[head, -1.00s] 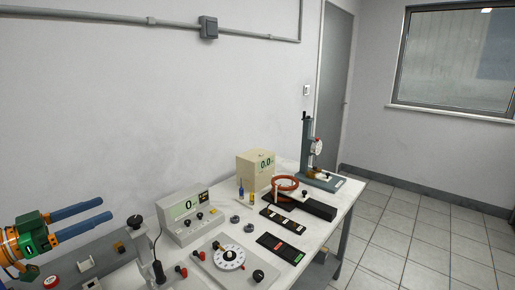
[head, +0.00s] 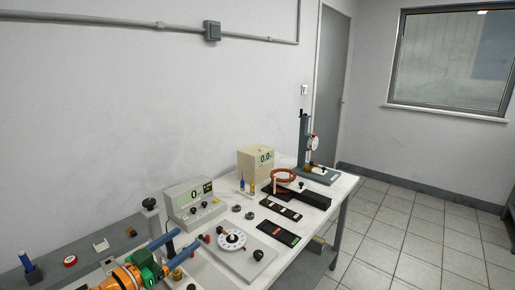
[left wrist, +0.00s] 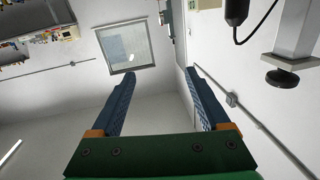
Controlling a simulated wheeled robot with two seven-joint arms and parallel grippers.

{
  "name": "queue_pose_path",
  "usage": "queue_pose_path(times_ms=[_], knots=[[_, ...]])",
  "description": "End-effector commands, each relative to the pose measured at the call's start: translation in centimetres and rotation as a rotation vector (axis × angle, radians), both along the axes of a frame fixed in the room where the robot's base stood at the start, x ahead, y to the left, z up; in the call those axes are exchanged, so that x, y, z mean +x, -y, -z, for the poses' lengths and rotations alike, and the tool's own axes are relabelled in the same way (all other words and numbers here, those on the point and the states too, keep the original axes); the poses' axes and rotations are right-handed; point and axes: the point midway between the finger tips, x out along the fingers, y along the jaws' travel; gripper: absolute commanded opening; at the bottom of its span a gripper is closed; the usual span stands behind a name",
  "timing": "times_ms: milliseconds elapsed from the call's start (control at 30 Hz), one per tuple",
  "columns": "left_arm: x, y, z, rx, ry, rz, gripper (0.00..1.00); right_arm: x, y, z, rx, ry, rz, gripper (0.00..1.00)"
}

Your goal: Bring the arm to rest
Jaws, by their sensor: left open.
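My left gripper (head: 186,239) is low in the head view, at the near left part of the bench. Its two blue fingers are apart with nothing between them, pointing up and right toward the meter box. In the left wrist view the open fingers (left wrist: 159,76) reach out over empty air toward the wall and the window. The gripper and arm hide part of the bench top behind them. My right gripper is not in view.
The white bench (head: 318,212) carries a meter box (head: 188,205), a dial plate (head: 232,239), a cream display box (head: 256,167), a red ring coil (head: 283,175), dark strips (head: 278,239) and a gauge stand (head: 305,140). Open floor (head: 400,225) lies to the right.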

Motion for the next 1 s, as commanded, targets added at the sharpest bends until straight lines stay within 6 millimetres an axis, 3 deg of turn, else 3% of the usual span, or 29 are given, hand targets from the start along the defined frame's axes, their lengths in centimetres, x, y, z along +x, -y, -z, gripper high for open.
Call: queue_pose_path(times_ms=[33, 100, 233, 400, 500, 800, 867, 900, 1000], knots=[[-0.7, 2.3, 2.2, -0.008, -0.031, -0.030, 0.79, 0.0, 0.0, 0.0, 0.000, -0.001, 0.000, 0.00], [-2.1, 5.0, 5.3, 0.002, -0.093, -0.108, 0.79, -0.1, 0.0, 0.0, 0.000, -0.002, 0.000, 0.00], [-7.5, 7.3, 11.2, 0.072, -0.315, -0.283, 0.79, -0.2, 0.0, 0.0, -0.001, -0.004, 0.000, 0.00], [-15.9, 6.3, 16.1, 0.201, -0.629, -0.406, 0.79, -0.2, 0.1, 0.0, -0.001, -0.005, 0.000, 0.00], [-20.2, 5.3, 17.6, 0.266, -0.775, -0.430, 0.79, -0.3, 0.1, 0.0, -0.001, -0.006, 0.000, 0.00], [-31.7, 3.1, 19.2, 0.408, -1.131, -0.425, 0.79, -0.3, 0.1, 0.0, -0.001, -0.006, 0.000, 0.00], [-33.8, 2.7, 19.2, 0.432, -1.194, -0.416, 0.79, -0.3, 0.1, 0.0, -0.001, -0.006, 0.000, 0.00], [-33.2, 2.8, 21.1, 0.437, -1.195, -0.413, 0.79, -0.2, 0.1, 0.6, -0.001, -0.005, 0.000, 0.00], [-32.9, 2.9, 24.5, 0.443, -1.209, -0.409, 0.79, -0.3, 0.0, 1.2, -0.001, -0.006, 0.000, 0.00]])
